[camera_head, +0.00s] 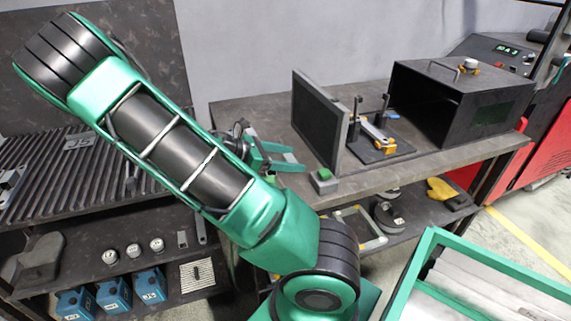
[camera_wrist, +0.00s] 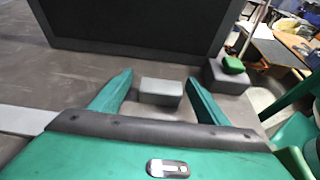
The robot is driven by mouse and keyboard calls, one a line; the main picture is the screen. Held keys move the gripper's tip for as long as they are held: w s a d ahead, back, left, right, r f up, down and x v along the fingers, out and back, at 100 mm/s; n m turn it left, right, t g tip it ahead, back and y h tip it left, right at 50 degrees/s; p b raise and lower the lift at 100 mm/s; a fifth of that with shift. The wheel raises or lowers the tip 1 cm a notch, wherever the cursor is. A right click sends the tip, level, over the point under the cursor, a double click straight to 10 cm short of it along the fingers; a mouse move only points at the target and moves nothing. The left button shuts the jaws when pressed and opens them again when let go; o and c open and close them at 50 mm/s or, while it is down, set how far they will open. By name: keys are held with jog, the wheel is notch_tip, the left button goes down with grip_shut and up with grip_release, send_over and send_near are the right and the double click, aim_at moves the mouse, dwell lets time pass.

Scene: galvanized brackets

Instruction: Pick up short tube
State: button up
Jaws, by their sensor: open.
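A short light-grey block-shaped piece (camera_wrist: 160,92), which looks like the short tube, lies on the dark bench top in the wrist view. My gripper (camera_wrist: 159,77) is open, with one green finger on each side of this piece. Gaps show between the piece and both fingers, and nothing is gripped. In the head view my gripper (camera_head: 296,158) is low over the bench, left of the upright black panel.
The upright black panel (camera_head: 316,120) stands just beyond the fingers. A grey box with a green button (camera_head: 324,181) sits at the bench's front edge, right of my gripper. A fixture (camera_head: 377,137) and a black open box (camera_head: 452,105) stand farther right.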

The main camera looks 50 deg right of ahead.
aim_at(291, 158)
jog(key=shift+s+d+f, duration=0.3)
jog(key=shift+f, duration=0.1)
jog(key=c, duration=1.1)
jog(key=shift+c, duration=0.2)
jog(key=shift+w+r, duration=0.1)
jog(key=shift+r, duration=0.5)
notch_tip(291, 158, up, 3)
jog(key=shift+f, duration=0.1)
jog(key=s+a+r, duration=0.6)
jog(key=a+r, duration=0.1)
jog(key=a, duration=0.2)
jog(key=shift+a, duration=0.4)
jog(key=shift+s, duration=0.1)
